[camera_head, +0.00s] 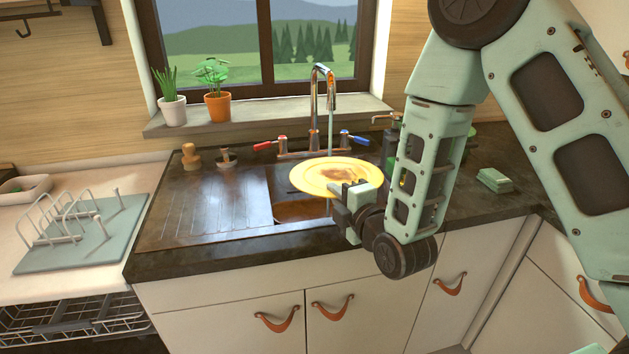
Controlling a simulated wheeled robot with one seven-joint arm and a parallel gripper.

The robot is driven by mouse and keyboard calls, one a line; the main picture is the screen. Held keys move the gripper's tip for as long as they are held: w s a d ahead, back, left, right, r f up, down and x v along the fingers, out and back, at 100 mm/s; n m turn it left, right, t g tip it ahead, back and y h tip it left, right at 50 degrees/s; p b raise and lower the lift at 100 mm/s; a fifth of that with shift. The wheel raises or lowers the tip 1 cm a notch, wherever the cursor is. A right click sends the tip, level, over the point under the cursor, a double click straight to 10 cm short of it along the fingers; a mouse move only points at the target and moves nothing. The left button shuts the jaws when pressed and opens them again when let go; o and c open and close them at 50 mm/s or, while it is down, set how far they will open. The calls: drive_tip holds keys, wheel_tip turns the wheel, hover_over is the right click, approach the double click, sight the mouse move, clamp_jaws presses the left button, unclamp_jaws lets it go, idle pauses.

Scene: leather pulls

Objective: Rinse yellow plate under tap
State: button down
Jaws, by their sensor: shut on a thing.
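The yellow plate (318,174) is held over the sink (300,210), nearly level, with a brownish smear (345,172) on its upper face. My gripper (350,192) is shut on the plate's near right rim. The tap (320,95) stands behind the sink, between a red handle (265,145) and a blue handle (355,138). A thin pale stream (331,140) runs down from its spout to the plate's far side; I cannot tell exactly where it lands. The plate hides much of the basin.
A drying rack (70,225) stands on a mat at the left. Two potted plants (216,105) are on the windowsill. A wooden-handled brush (190,157) stands left of the sink. A green sponge-like block (495,180) lies on the right counter. The ribbed drainboard is clear.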

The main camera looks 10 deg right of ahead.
sight(329, 164)
drive_tip(key=shift+w+d+r, duration=0.1)
drive_tip(key=shift+w+d, duration=0.1)
drive_tip(key=shift+d, duration=0.25)
drive_tip(key=w, duration=0.4)
drive_tip(key=w+d+f, duration=0.1)
drive_tip(key=w, duration=0.3)
drive_tip(key=w+f, duration=0.1)
drive_tip(key=w, duration=0.3)
drive_tip(key=shift+w+d+b, duration=0.15)
drive_tip(key=shift+w+b, duration=0.1)
drive_tip(key=shift+b, duration=0.05)
drive_tip(key=shift+w+d+f+b, duration=0.15)
drive_tip(key=shift+w+b, duration=0.2)
drive_tip(key=shift+w, duration=0.7)
drive_tip(key=shift+d, duration=0.1)
drive_tip(key=shift+s+d+b, duration=0.1)
drive_tip(key=shift+d+b, duration=0.3)
drive_tip(key=s, duration=0.2)
drive_tip(key=s+b, duration=0.1)
drive_tip(key=s, duration=0.3)
drive_tip(key=shift+s+a+b, duration=0.1)
drive_tip(key=shift+a+b, duration=0.3)
drive_tip(key=shift+s, duration=0.65)
